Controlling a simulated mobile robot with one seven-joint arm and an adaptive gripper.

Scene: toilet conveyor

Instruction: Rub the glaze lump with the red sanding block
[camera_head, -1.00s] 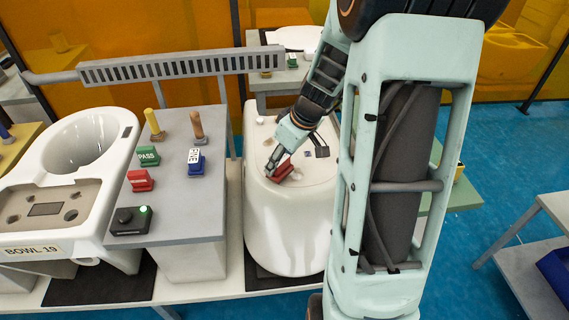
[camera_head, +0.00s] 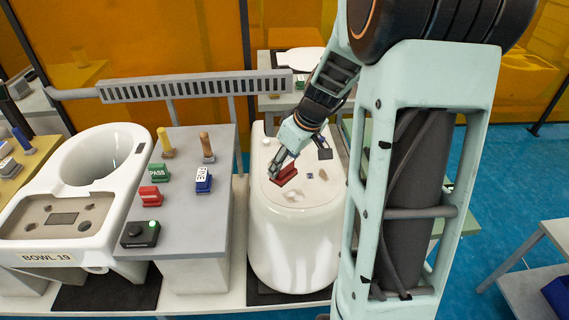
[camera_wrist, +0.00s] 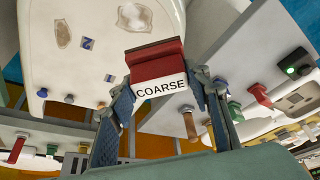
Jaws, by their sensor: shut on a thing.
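My gripper (camera_head: 275,172) is shut on the red sanding block (camera_head: 284,175), held over the top of a white ceramic piece (camera_head: 290,245). In the wrist view, the block (camera_wrist: 155,62) has a white band reading COARSE and sits between my fingertips (camera_wrist: 160,90). Two irregular beige patches, one nearer (camera_head: 293,195) and one to the right (camera_head: 322,175), lie on the ceramic top, with a small blue tag (camera_head: 310,176) between them. The block is beside the nearer patch, on its far side. I cannot tell whether it touches the ceramic, or which patch is the glaze lump.
Left is a grey bench (camera_head: 183,217) with green (camera_head: 158,172), red (camera_head: 151,195) and blue (camera_head: 204,180) stamps, two wooden-handled tools and a button box (camera_head: 141,234). A bowl labelled BOWL 19 (camera_head: 75,200) stands farther left. A slotted grey rail (camera_head: 190,86) runs behind.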

